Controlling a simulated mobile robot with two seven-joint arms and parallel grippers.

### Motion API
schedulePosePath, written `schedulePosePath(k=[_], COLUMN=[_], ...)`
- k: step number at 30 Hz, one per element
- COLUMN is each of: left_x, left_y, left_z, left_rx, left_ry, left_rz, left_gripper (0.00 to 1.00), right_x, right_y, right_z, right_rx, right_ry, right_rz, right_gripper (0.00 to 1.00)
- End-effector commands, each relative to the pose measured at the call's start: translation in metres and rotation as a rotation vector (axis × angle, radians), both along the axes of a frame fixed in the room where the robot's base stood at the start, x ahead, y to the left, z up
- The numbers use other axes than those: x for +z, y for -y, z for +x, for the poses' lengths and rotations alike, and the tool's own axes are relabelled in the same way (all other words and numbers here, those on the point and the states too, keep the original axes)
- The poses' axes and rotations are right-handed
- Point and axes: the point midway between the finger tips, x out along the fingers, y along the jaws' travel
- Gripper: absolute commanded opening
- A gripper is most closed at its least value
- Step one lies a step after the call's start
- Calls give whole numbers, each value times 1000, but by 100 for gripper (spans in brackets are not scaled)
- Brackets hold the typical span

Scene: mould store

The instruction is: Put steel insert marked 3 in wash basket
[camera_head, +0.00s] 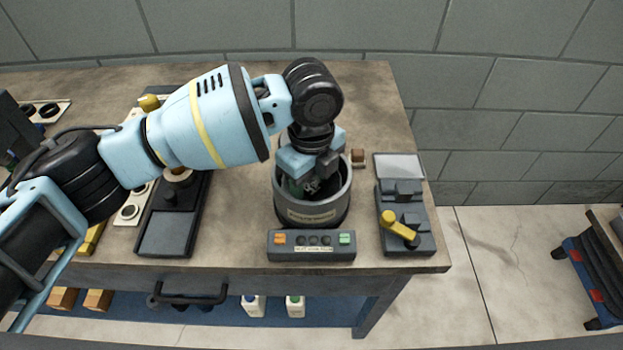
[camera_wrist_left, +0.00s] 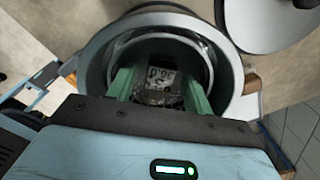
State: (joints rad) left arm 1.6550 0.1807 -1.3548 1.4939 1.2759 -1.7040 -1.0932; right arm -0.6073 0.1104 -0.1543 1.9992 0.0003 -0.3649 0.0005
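My left gripper (camera_head: 312,188) reaches down into a round grey tub (camera_head: 312,212) on the bench. In the left wrist view its two green fingers (camera_wrist_left: 158,88) stand apart inside the tub, with a steel insert (camera_wrist_left: 158,75) filling the gap between them. A thin metal ring, seemingly the rim of the wash basket (camera_wrist_left: 160,34), runs inside the tub wall. The basket's floor is hidden, so I cannot tell whether the insert touches it. My right gripper is not in view.
A control box (camera_head: 311,246) with orange and green buttons stands in front of the tub. A grey fixture with a yellow lever (camera_head: 397,227) stands to the right. A dark tray (camera_head: 166,232) and pale strips with round parts (camera_head: 131,210) lie left. A small brown block (camera_head: 357,156) sits behind.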

Motion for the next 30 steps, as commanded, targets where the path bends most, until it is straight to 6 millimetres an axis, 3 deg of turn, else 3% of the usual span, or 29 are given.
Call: schedulePosePath(k=[10,24,30], left_x=[13,100,119], left_y=[1,0,0], left_z=[1,0,0], left_rx=[0,0,0], left_ry=[4,3,1], left_rz=[-1,-1,-1], left_gripper=[50,50,50], right_x=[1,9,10], right_y=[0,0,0], right_z=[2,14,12], right_rx=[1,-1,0], right_ry=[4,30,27], right_rz=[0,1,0], right_gripper=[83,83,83])
